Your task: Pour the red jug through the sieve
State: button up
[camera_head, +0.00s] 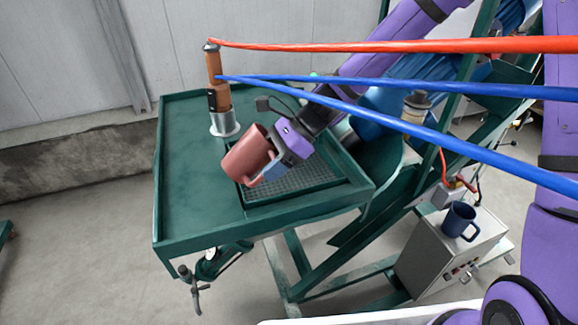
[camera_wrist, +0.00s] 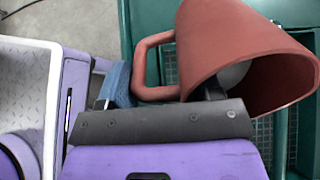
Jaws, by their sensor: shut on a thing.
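Parts of the mesh (camera_wrist: 262,140) show behind the jug. I cannot see any liquid flowing.
A copper-coloured spray tool (camera_head: 217,85) stands in a metal cup-like base (camera_head: 225,122) at the table's back. Red and blue hoses (camera_head: 400,47) cross above. A dark blue mug (camera_head: 459,220) sits on a grey box (camera_head: 445,250) at right. The green table (camera_head: 190,200) is clear on its left.

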jog(key=shift+r+y, duration=0.2)
jog(key=shift+y, duration=0.3)
jog(key=shift+w+d+f+g+y+p, duration=0.1)
jog(key=shift+d+f+g+y+p, duration=0.2)
jog(key=shift+y, duration=0.45)
jog(key=shift+d+f+g+y+p, duration=0.1)
jog(key=shift+f+g+y+p, duration=0.15)
jog(key=shift+f+y, duration=0.35)
dwell(0.9)
jog(key=shift+w+d+r+g+y, duration=0.15)
jog(key=shift+d+r+y, duration=0.1)
jog(key=shift+d+y, duration=0.25)
jog(key=shift+w+d+r+g+y, duration=0.1)
jog(key=shift+w+d+r+y, duration=0.15)
jog(key=shift+y, duration=0.3)
dwell(0.4)
jog(key=shift+w+d+r+g+y+b, duration=0.1)
jog(key=shift+d+r+g+y+b, duration=0.15)
jog(key=shift+y, duration=0.45)
jog(key=shift+d+r+g+y+b, duration=0.1)
jog(key=shift+d+g+y+b, duration=0.15)
jog(key=shift+y, duration=0.45)
jog(key=shift+w+d+r+g+y+b, duration=0.1)
jog(key=shift+d+r+g+y, duration=0.2)
jog(key=shift+y, duration=0.4)
dwell(1.4)
